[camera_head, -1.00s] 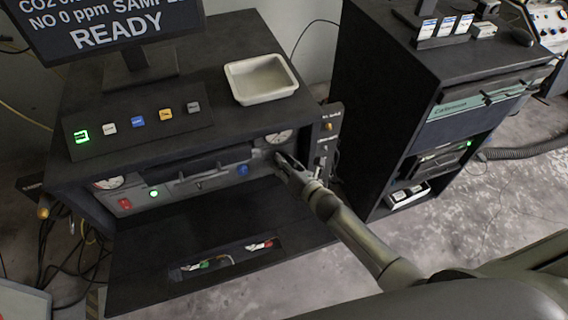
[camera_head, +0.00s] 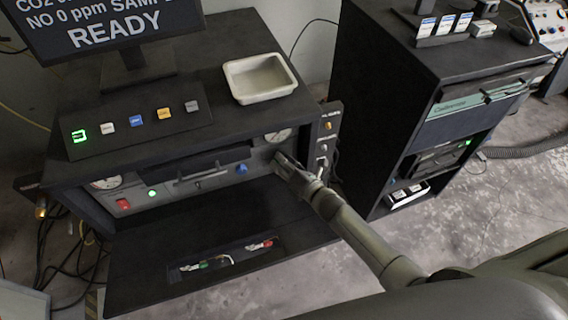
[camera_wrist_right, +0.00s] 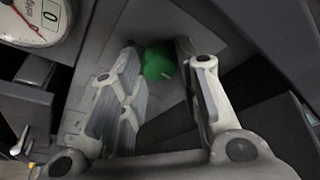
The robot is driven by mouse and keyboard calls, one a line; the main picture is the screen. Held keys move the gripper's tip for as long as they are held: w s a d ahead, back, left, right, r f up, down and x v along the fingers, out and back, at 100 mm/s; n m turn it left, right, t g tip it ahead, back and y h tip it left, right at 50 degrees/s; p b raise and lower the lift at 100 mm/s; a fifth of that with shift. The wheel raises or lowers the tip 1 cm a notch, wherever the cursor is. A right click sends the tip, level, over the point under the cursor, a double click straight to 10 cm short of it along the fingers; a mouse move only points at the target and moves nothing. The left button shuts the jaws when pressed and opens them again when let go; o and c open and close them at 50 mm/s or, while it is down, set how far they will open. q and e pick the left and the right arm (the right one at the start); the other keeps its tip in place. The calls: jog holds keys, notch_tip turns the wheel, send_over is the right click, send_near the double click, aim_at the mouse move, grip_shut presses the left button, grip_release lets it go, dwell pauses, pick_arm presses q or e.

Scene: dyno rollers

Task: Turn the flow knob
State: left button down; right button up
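A round green knob (camera_wrist_right: 159,63) shows in the right wrist view on the grey panel, just beyond and between the fingertips. I cannot read a label on it. My right gripper (camera_wrist_right: 163,62) is open, with one finger on each side of the knob; I cannot tell whether either finger touches it. In the head view my right gripper (camera_head: 281,159) is at the right end of the instrument's front panel (camera_head: 215,181), below a round gauge (camera_head: 278,136), and hides the green knob. My left gripper is not in view.
A blue knob (camera_head: 241,169), a green-lit button (camera_head: 152,193) and a red switch (camera_head: 123,204) are on the same panel. A black shelf (camera_head: 150,262) juts out below. A white tray (camera_head: 260,78) stands on top. A dark cabinet (camera_head: 385,90) stands to the right.

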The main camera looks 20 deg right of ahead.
jog(key=o, duration=0.3)
jog(key=v, duration=1.2)
dwell(0.6)
